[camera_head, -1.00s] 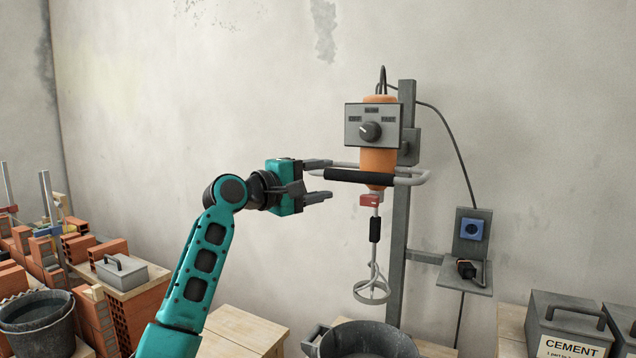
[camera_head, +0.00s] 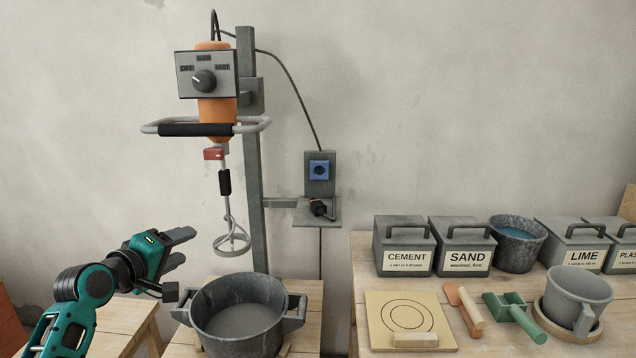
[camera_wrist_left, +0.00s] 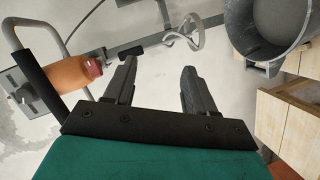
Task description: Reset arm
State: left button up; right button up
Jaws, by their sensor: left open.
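My left gripper (camera_head: 176,262) is low at the left in the head view, left of the mixing bucket (camera_head: 243,312) and below the mixer's handle. Its two dark fingers are apart with nothing between them; they also show open in the left wrist view (camera_wrist_left: 158,85). The orange mixer (camera_head: 214,112) hangs on a grey stand, its whisk (camera_head: 232,240) above the bucket. The mixer (camera_wrist_left: 68,75) appears at the left of the wrist view, apart from the fingers. My right gripper is not in view.
A table at the right holds boxes marked cement (camera_head: 404,246), sand (camera_head: 463,246) and lime (camera_head: 569,243), a bucket of blue liquid (camera_head: 517,243), a board (camera_head: 398,309), trowels and a grey jug (camera_head: 577,297). A socket panel (camera_head: 319,172) is behind.

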pick_arm(q)
jog(key=s+d+f+m+g+y, duration=0.1)
jog(key=s+f, duration=0.2)
jog(key=f, duration=0.3)
jog(key=s+d+f+m, duration=0.1)
jog(key=s+f+m, duration=0.15)
jog(key=f, duration=0.35)
jog(key=s+d+f+m+g, duration=0.1)
jog(key=s+d+f+m, duration=0.1)
jog(key=s+f, duration=0.3)
jog(key=s+d+f+m+g+y, duration=0.1)
jog(key=s+d+f+m, duration=0.2)
jog(key=s, duration=0.9)
jog(key=s+d+f+m, duration=0.3)
jog(key=s+f+m, duration=0.1)
jog(key=s+f, duration=0.4)
jog(key=shift+s+f+g, duration=0.4)
jog(key=shift+s, duration=0.2)
